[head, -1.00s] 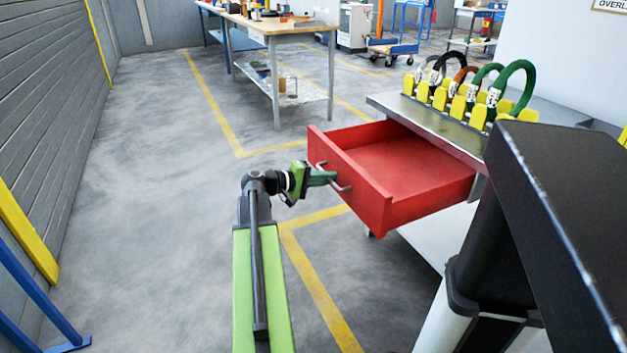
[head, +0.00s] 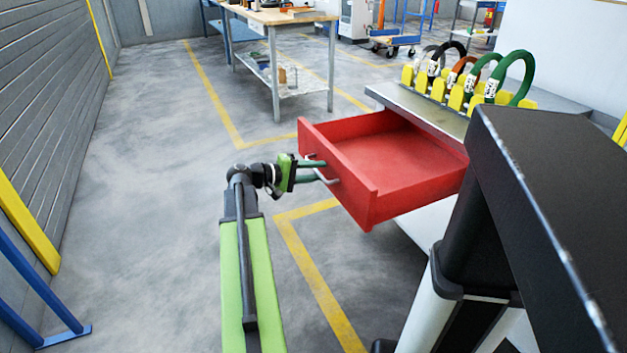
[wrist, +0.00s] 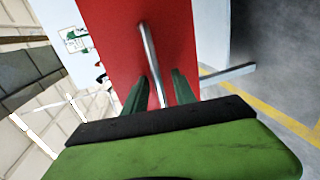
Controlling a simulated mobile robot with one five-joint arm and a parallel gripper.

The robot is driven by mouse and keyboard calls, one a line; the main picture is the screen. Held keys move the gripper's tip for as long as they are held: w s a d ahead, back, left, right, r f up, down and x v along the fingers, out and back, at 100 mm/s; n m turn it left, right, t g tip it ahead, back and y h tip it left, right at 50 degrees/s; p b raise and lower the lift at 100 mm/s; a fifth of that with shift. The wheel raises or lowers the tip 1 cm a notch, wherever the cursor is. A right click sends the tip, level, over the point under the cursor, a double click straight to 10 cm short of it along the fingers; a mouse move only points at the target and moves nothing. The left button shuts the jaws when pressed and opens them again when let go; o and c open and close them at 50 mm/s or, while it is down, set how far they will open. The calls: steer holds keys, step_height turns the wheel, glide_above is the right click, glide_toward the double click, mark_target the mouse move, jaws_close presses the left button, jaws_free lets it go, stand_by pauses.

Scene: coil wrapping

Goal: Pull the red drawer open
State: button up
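The red drawer (head: 400,160) stands well out of the grey-topped cabinet, its empty inside showing in the head view. Its front panel (wrist: 110,25) fills the upper middle of the wrist view. A grey bar handle (head: 327,179) is on the front; it also shows in the wrist view (wrist: 148,45). My gripper (head: 318,172) is at the handle, reaching in from the left. In the wrist view, the green fingers (wrist: 158,85) stand apart on either side of the handle bar, with gaps visible. The fingers look open around the handle, not clamped on it.
The cabinet top (head: 425,108) carries yellow holders with several coiled cables (head: 512,80). A workbench (head: 275,18) stands at the back. A grey wall (head: 50,100) and blue frame (head: 40,290) are at left. The floor left of the drawer is clear.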

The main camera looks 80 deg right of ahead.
steer(key=p+v, duration=0.3)
steer(key=v, duration=1.4)
steer(key=shift+w+p, duration=0.2)
steer(key=shift+p, duration=0.1)
steer(key=shift+a, duration=0.1)
